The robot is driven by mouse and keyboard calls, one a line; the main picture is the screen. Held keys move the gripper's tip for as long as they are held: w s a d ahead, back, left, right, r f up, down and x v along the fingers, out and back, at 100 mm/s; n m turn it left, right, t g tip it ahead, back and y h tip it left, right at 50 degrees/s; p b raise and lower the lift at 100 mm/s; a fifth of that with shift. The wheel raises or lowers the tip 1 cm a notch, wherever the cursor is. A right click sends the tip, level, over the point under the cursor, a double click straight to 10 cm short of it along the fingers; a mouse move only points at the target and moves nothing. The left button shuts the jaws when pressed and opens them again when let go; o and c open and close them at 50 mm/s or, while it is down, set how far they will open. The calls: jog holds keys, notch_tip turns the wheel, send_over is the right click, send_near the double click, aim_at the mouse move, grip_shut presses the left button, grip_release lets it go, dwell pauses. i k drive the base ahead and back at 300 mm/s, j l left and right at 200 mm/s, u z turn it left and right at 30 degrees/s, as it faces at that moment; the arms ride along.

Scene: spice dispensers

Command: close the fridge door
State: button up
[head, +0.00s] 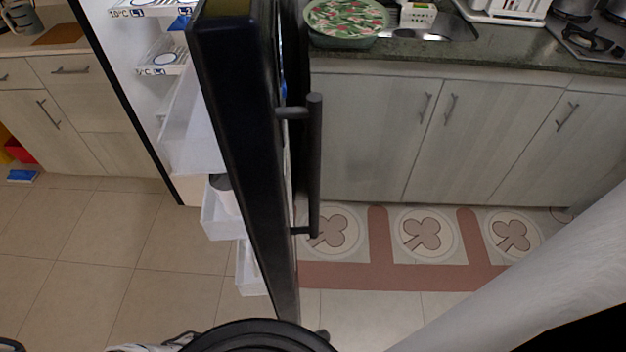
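The fridge door (240,130) is dark and stands open, seen nearly edge-on and running from top centre down to the bottom. A dark bar handle (314,165) sits on its right-hand face. White door bins (220,210) show on its left-hand side, one holding a grey-topped container (222,184). Part of the pale fridge interior (130,55) shows at upper left, with a dark edge strip. I cannot make out my gripper's fingers. A pale link of my arm crosses the lower right.
Grey cabinets (370,140) with a dark counter (480,50) stand to the right, behind the door. A colourful bowl (346,18) sits on it. Wooden drawers (80,80) stand at left. A patterned mat (380,275) lies on the floor. The tiled floor (90,240) at left looks clear.

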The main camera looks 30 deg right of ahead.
aim_at(233, 128)
jog(key=k+l, duration=0.15)
jog(key=l, duration=0.15)
jog(key=k+l, duration=0.15)
jog(key=l, duration=0.2)
jog(key=k+l, duration=0.1)
jog(key=l, duration=0.2)
jog(key=i+l, duration=0.25)
jog(key=k+l, duration=0.3)
jog(key=k+l+u, duration=0.15)
jog(key=k+l, duration=0.15)
jog(key=k, duration=0.15)
jog(key=k+l, duration=0.1)
jog(key=k+l+u, duration=0.1)
jog(key=l, duration=0.25)
jog(key=i, duration=0.35)
